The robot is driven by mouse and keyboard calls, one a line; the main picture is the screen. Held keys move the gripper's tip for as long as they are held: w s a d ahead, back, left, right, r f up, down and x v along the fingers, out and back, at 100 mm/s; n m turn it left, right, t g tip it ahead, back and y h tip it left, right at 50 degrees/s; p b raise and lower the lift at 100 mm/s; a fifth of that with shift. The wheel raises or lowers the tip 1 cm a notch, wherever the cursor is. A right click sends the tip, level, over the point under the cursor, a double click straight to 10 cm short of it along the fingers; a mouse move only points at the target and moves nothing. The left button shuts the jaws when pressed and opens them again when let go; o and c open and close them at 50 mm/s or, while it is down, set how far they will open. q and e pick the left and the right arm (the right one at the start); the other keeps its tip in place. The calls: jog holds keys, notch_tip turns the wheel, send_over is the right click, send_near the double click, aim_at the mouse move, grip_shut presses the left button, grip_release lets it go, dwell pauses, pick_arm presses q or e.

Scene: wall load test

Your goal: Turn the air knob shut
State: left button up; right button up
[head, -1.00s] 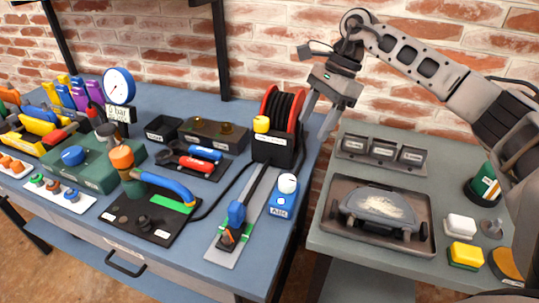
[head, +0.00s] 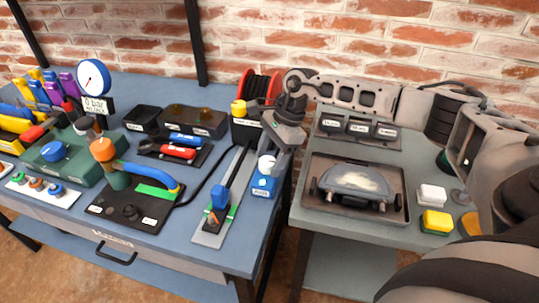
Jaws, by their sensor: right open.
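The air knob (head: 266,164) is a white round knob on a small blue block labelled AIR (head: 263,187), at the right front part of the blue bench. My right gripper (head: 274,156) is open, pointing down right at the knob, with its fingers beside it. The gripper partly covers the knob, so I cannot tell whether the fingers touch it. The pressure gauge (head: 93,77) has a white dial and a sign (head: 96,105) below it that seems to read 0 bar. My left gripper is not in view.
A red hose reel (head: 247,87) stands just behind the knob. A rail with a blue slider (head: 219,197) lies left of it, and a hose tool with an orange knob (head: 102,149) is farther left. On the grey table to the right, a tray (head: 318,167) holds a grey casting.

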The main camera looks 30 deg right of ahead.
jog(key=shift+f, duration=0.15)
jog(key=shift+c, duration=0.2)
jog(key=c, duration=0.9)
jog(key=shift+c, duration=0.2)
